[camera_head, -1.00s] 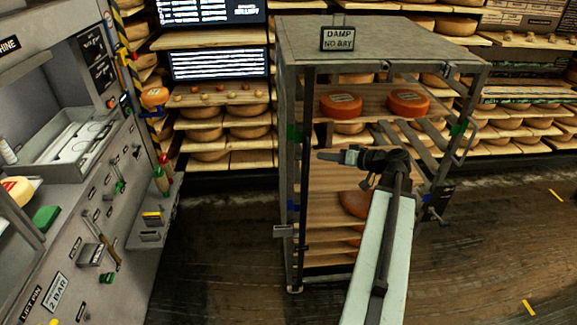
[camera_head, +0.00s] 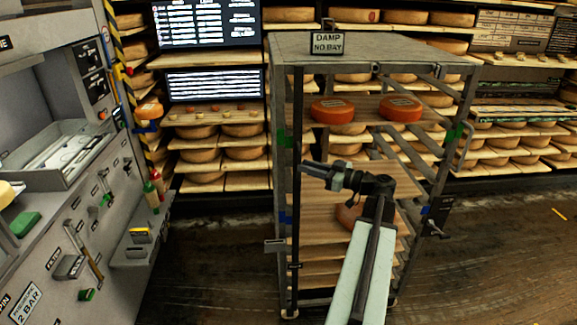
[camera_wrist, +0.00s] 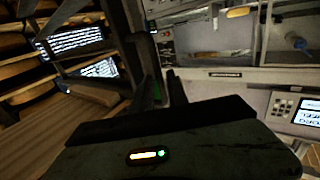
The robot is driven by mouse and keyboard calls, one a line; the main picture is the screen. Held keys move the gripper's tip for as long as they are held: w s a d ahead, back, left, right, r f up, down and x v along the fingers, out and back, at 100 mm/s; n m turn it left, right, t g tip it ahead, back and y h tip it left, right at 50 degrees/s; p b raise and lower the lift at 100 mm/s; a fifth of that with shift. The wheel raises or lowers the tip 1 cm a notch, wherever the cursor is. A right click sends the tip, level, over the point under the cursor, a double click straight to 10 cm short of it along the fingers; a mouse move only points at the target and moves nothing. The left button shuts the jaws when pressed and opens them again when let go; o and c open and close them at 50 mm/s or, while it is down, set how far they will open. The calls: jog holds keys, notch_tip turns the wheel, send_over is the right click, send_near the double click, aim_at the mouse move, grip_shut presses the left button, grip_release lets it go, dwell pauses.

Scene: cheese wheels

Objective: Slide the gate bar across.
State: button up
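The rack (camera_head: 370,52) stands ahead with its "DAMP NO.BAY" sign on top. A thin dark upright bar (camera_head: 296,140) runs down its left front side; it appears to be the gate bar. My gripper (camera_head: 304,169) is in front of the rack, pointing left, its tips at the bar in the head view. I cannot tell whether they touch it. In the wrist view, the two dark fingers (camera_wrist: 166,88) stand apart with a gap between them. A green patch shows by the left finger. Nothing is clearly held.
Orange cheese wheels (camera_head: 333,110) sit on the rack's upper shelf. A grey machine (camera_head: 70,205) with levers stands at left. Shelves of cheese (camera_head: 520,145) line the back wall. The floor (camera_head: 480,260) to the right is clear.

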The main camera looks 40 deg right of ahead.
jog(key=x, duration=0.6)
jog(key=shift+w, duration=0.3)
grip_shut()
dwell(0.7)
